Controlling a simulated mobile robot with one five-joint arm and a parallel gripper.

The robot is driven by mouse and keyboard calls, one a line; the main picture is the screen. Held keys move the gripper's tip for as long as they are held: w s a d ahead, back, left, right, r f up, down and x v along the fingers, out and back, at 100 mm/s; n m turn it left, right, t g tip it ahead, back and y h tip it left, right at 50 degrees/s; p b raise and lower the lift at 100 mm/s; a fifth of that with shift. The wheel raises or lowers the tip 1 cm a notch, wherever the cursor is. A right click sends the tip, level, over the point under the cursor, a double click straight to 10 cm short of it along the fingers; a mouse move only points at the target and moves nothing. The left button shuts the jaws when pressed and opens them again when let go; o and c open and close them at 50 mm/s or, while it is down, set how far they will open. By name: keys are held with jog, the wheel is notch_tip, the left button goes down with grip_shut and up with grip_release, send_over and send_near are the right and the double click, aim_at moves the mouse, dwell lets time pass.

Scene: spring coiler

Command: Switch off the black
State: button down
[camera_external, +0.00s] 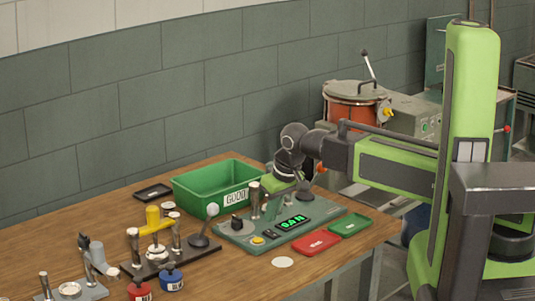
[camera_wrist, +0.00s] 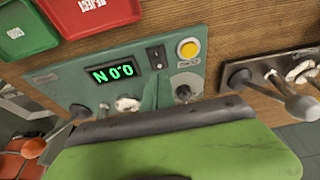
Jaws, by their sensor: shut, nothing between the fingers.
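A small black rocker switch (camera_wrist: 155,54) sits on the grey-green tester panel (camera_wrist: 196,62), between the lit green display and the yellow button. It is tiny in the external view (camera_external: 271,234), and I cannot tell which way it is tipped. A black knob (camera_external: 237,221) on a round grey dial sits at the panel's left; part of it shows in the wrist view (camera_wrist: 183,92). My gripper (camera_external: 281,182) is shut and empty above the back of the panel, apart from the switch. Its green body covers the lower wrist view.
The display (camera_wrist: 115,72) reads 0.0 N. A yellow button (camera_wrist: 188,48) is beside the switch. Metal posts (camera_external: 255,197) and a ball-ended lever stand close to my gripper. Red (camera_external: 317,242) and green (camera_external: 350,224) trays lie right; a green bin (camera_external: 205,193) stands behind.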

aim_at(269, 230)
jog(key=shift+s+d+b+x, duration=0.1)
jog(key=shift+b+x, duration=0.3)
jog(key=shift+x, duration=0.35)
jog(key=shift+s+d+b+x, duration=0.15)
jog(key=shift+b+x, duration=0.25)
jog(key=shift+x, duration=0.3)
jog(key=shift+f, duration=0.1)
jog(key=shift+w+a+f, duration=0.1)
jog(key=shift+w+f, duration=0.05)
jog(key=shift+f, duration=0.1)
jog(key=shift+r, duration=0.15)
jog(key=shift+s+d, duration=0.65)
